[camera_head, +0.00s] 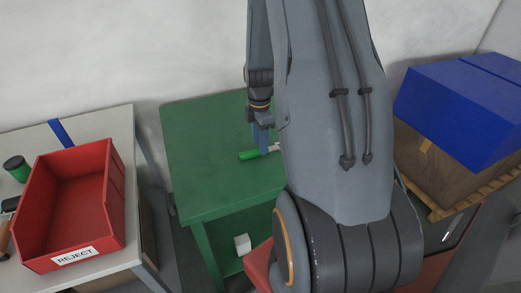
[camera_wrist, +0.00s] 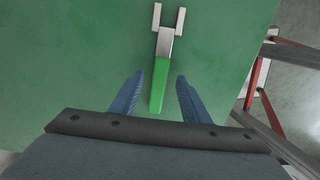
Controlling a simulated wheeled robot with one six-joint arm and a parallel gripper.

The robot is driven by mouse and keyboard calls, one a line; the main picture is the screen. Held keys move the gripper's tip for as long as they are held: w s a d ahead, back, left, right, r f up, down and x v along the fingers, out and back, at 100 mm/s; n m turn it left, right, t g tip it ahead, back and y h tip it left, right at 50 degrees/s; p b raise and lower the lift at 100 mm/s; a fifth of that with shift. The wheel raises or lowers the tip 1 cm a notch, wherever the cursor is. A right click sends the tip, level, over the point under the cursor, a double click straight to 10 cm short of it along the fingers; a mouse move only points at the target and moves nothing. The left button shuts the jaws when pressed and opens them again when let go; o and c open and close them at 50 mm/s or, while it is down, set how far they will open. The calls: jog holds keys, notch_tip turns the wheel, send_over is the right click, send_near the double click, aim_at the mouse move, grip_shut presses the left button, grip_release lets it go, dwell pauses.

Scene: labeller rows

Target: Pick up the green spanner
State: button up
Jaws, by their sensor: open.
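The green spanner (camera_wrist: 159,84) lies on the green table (camera_wrist: 75,45). In the wrist view its green handle points down toward my gripper, and its silver open-ended head points up. In the head view the green handle (camera_head: 248,155) shows, with a silver part to its right partly hidden by my arm. My gripper (camera_wrist: 156,88) is open, with one blue finger on each side of the lower handle in the wrist view. I cannot tell the exact height of the fingers above the table. The gripper also shows over the table in the head view (camera_head: 262,146).
A white block (camera_head: 242,244) sits on the green table's lower shelf.

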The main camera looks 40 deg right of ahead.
jog(key=shift+f, duration=0.95)
grip_shut()
dwell(0.7)
